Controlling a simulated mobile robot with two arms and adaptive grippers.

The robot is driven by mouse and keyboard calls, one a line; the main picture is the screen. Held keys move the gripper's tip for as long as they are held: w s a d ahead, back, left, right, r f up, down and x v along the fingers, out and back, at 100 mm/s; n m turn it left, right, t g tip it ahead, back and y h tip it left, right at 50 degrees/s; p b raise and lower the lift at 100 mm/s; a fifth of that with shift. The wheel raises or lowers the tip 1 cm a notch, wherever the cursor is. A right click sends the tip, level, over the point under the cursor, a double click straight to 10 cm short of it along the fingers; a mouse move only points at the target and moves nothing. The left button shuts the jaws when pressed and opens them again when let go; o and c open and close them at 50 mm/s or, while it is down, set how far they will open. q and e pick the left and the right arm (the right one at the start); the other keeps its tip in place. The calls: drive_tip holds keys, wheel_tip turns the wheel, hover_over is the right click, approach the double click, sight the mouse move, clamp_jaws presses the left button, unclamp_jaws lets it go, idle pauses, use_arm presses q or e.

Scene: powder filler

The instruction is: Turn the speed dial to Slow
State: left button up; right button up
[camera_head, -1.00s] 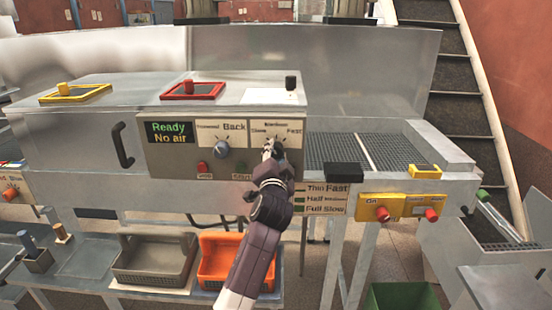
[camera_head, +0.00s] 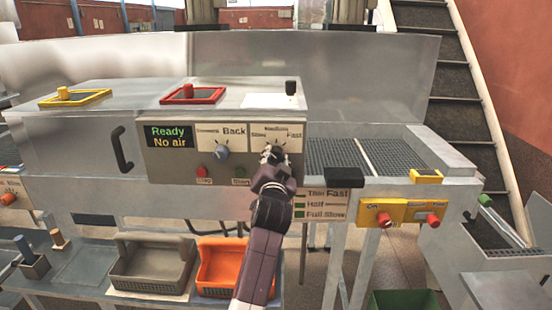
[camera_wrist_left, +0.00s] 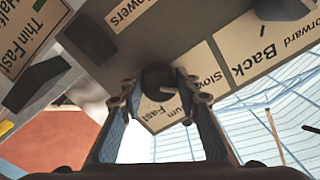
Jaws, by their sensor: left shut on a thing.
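The speed dial (camera_wrist_left: 158,80) is a dark round knob on the control panel, with Slow, Medium and Fast printed around it. In the head view its plate (camera_head: 290,131) shows above my left gripper (camera_head: 273,158), which covers most of the dial. In the left wrist view the two fingers of my left gripper (camera_wrist_left: 158,88) stand on either side of the dial, shut on it. A pale mark shows on the dial, but I cannot tell which setting it points to. My right gripper is not in view.
The Forward/Back dial (camera_head: 222,152) is just left on the same panel, above a red button (camera_head: 202,171) and a green button (camera_head: 240,171). The display (camera_head: 168,135) reads Ready, No air. A black block (camera_head: 344,178) juts out to the right.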

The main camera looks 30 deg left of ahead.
use_arm(q)
drive_tip(key=shift+f, duration=0.15)
drive_tip(key=o, duration=1.1)
drive_tip(key=shift+o, duration=0.2)
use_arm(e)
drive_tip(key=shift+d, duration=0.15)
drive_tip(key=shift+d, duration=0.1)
use_arm(q)
drive_tip(key=shift+s+d, duration=0.1)
drive_tip(key=v, duration=1.1)
drive_tip(key=shift+s+d, duration=0.15)
drive_tip(key=shift+s, duration=0.2)
